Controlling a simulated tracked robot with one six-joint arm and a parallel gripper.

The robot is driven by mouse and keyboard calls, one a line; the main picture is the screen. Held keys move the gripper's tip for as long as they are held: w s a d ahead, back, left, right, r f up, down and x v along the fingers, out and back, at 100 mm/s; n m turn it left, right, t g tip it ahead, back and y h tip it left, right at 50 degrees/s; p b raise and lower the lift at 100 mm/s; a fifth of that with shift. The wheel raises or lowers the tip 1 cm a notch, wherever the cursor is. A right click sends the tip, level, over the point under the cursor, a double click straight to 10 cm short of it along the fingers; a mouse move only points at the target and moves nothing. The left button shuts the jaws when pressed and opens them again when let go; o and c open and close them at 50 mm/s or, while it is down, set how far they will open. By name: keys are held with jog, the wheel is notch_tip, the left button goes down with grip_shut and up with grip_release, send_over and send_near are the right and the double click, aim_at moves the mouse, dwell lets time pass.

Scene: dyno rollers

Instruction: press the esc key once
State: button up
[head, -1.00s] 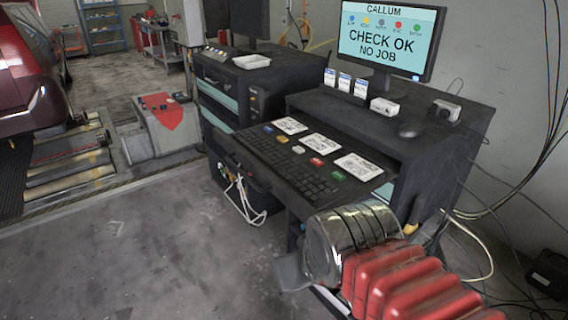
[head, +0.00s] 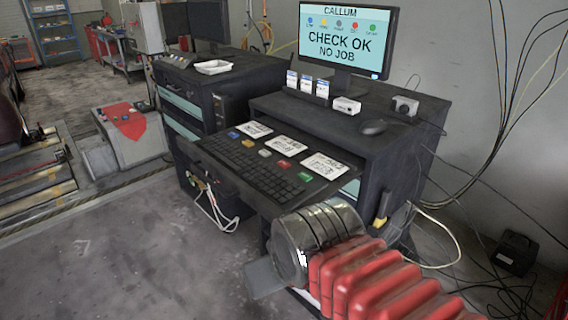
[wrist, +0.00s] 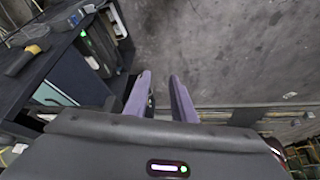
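The keyboard (head: 245,165) lies on a dark pull-out shelf at the front of the desk. A row of coloured keys runs along it: blue (head: 233,135), yellow (head: 247,143), light grey (head: 265,152), red (head: 285,164) and green (head: 305,177). The monitor (head: 345,42) shows matching coloured dots; the small label under the red dot looks like ESC. My gripper (wrist: 160,80) shows two purple fingers apart with bare floor between them and nothing held. In the head view my arm is at the lower right, short of the keyboard, and the fingertips cannot be made out.
White printed cards (head: 290,143) lie behind the coloured keys. A mouse (head: 373,127) and a small white box (head: 346,105) sit on the desk top. Cables hang under the shelf and at the right wall. The floor (head: 120,250) left of the desk is clear.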

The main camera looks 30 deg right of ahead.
grip_shut()
dwell(1.4)
